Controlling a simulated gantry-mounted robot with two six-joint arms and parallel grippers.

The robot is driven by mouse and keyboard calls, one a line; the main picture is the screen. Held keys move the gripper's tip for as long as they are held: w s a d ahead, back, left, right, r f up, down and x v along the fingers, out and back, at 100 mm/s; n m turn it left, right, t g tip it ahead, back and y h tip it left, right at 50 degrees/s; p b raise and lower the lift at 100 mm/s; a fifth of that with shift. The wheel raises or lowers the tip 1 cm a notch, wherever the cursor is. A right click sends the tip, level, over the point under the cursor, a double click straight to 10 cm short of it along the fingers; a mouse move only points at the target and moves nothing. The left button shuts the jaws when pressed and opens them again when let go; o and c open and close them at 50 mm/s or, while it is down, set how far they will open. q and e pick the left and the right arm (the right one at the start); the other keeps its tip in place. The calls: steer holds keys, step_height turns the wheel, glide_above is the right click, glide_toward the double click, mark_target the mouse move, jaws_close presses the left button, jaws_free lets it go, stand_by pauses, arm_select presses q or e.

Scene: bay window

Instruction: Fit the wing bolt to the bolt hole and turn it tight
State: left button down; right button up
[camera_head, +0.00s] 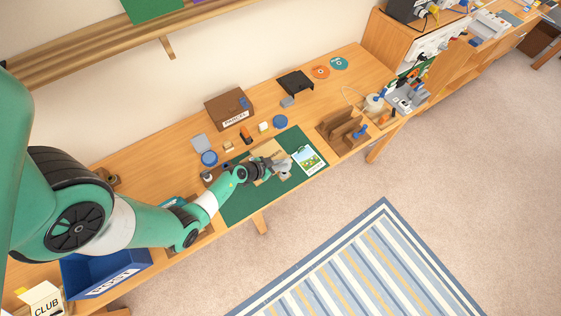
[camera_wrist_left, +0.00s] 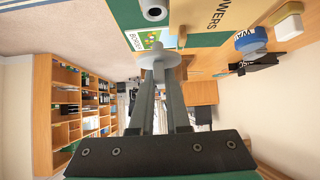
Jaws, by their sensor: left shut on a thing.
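My left gripper (camera_head: 280,169) reaches in over the green mat (camera_head: 236,207) on the long wooden bench. In the left wrist view its two grey fingers (camera_wrist_left: 160,75) are shut on a light grey piece with a round flange, which looks like the wing bolt (camera_wrist_left: 158,56). The fingers hide part of it. A grey ring with a dark centre, which looks like the bolt hole (camera_wrist_left: 154,10), shows at the top of that view, apart from the held piece. In the head view the gripper hides the bolt and the hole. My right gripper is not in view.
A picture card (camera_head: 308,159) lies on the mat right of the gripper. A brown parcel box (camera_head: 229,108), blue round lids (camera_head: 280,121) and small blocks stand behind. A wooden rack (camera_head: 342,130) stands to the right. A blue bin (camera_head: 105,272) is at the bench's near left end.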

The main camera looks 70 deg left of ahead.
arm_select(q)
steer(key=shift+f+b, duration=0.85)
steer(key=shift+f, duration=0.75)
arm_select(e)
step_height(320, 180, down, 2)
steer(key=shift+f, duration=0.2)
arm_select(q)
steer(key=shift+r, duration=0.1)
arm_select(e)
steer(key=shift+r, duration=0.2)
arm_select(q)
steer(key=shift+p, duration=0.35)
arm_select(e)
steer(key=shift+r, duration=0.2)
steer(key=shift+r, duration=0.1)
arm_select(q)
steer(key=shift+w+p, duration=0.1)
steer(key=shift+p, duration=0.2)
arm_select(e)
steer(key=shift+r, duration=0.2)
arm_select(q)
steer(key=shift+p, duration=0.3)
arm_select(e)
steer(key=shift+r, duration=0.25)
arm_select(q)
steer(key=shift+f+b, duration=1.3)
steer(key=shift+f, duration=0.5)
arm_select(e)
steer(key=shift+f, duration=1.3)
